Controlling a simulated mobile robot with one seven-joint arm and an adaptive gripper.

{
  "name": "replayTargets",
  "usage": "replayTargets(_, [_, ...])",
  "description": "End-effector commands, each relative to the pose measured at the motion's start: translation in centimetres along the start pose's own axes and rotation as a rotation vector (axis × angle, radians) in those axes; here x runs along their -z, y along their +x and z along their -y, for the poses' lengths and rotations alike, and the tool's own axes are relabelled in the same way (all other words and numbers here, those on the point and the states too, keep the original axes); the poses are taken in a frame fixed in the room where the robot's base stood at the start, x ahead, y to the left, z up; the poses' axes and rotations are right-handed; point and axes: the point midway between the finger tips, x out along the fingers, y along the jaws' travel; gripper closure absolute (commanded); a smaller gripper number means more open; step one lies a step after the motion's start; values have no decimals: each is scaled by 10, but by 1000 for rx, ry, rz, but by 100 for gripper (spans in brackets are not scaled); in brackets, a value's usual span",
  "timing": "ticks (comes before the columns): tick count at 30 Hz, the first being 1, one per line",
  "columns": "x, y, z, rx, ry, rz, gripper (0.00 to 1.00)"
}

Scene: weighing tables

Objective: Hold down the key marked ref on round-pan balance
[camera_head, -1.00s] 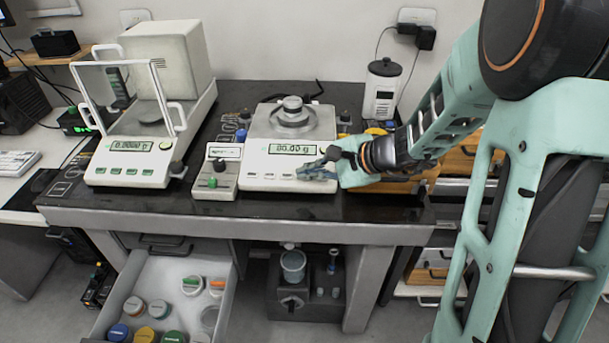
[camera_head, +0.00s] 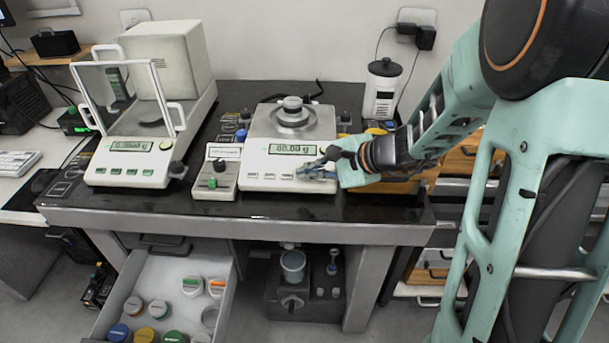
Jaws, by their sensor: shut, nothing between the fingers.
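The round-pan balance (camera_head: 262,160) stands on the dark weighing table. Its lit display (camera_head: 292,149) appears to read 80.00 g, and a metal weight (camera_head: 292,108) sits on its round pan. A row of small keys (camera_head: 268,176) runs along the front panel; their marks are too small to read. My gripper (camera_head: 304,172) is shut and empty, with its fingertips at the right end of this key row. The fingers hide the rightmost key area, and I cannot tell whether they touch or press a key.
A balance with a glass draft shield (camera_head: 128,160) stands at the left. A small control box (camera_head: 215,180) sits between the balances. A white lidded container (camera_head: 383,92) stands behind at the right. An open drawer (camera_head: 228,285) with several jars juts out below.

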Motion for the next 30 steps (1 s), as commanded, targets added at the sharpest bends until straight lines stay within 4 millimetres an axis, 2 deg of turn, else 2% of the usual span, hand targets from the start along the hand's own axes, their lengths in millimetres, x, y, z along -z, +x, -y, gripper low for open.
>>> replayTargets(7, [-6, -9, 7, 0, -2, 0, 100])
replayTargets(20, [-9, -12, 9, 0, -1, 0, 100])
replayTargets(30, [-25, -34, 26, 0, -1, 0, 100])
